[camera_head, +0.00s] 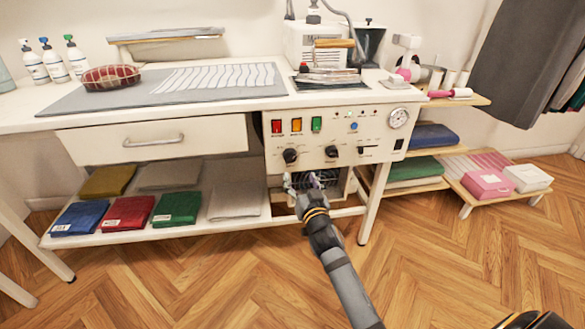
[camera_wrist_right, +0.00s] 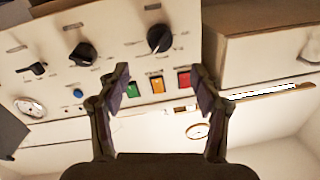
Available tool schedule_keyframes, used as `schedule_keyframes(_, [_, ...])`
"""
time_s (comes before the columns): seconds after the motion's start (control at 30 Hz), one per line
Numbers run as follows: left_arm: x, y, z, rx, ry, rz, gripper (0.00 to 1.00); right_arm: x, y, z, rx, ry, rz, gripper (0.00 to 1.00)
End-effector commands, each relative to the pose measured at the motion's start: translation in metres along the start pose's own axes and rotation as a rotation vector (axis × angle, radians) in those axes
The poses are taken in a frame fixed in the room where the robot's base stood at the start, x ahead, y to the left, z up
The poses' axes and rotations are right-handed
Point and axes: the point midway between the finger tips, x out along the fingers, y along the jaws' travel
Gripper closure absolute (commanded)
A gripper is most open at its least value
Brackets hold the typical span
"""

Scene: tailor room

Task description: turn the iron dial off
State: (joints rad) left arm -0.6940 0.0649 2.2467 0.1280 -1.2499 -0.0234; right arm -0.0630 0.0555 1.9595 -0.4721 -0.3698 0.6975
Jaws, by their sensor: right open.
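A white control panel (camera_head: 306,135) sits under the right part of the worktable. It has two black round dials, a left one (camera_head: 290,155) and a right one (camera_head: 331,152). I cannot tell from the labels which is the iron dial. My right gripper (camera_head: 303,181) is open and empty, just below the panel between the dials. In the right wrist view the picture is turned over; the left dial (camera_wrist_right: 159,39) lies ahead of the open fingers (camera_wrist_right: 160,80), and the right dial (camera_wrist_right: 83,54) is off to the left. No finger visibly touches a dial. My left gripper is not in view.
A drawer (camera_head: 155,140) is at left. Folded cloths lie on the shelf (camera_head: 238,219) below.

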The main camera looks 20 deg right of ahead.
Motion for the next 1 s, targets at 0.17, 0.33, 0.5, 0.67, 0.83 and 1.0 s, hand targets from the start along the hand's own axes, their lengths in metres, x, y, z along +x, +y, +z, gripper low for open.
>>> schedule_keyframes(0.17, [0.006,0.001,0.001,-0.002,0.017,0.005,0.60,0.029,0.000,0.000,-0.001,0.001,-0.001,0.35])
schedule_keyframes(0.33, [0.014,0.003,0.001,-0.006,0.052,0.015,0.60,0.067,0.000,0.002,-0.001,0.000,-0.001,0.35])
schedule_keyframes(0.5, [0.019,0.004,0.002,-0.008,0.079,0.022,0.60,0.092,0.000,0.002,-0.002,-0.002,-0.001,0.35])
schedule_keyframes(0.67, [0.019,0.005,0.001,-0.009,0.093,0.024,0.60,0.101,0.000,0.002,-0.002,-0.003,-0.001,0.35])
schedule_keyframes(0.83, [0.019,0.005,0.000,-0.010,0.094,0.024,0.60,0.102,0.000,0.001,-0.002,-0.003,-0.001,0.35])
schedule_keyframes(1.0, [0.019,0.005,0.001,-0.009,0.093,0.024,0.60,0.102,0.000,0.001,-0.002,-0.003,-0.001,0.49])
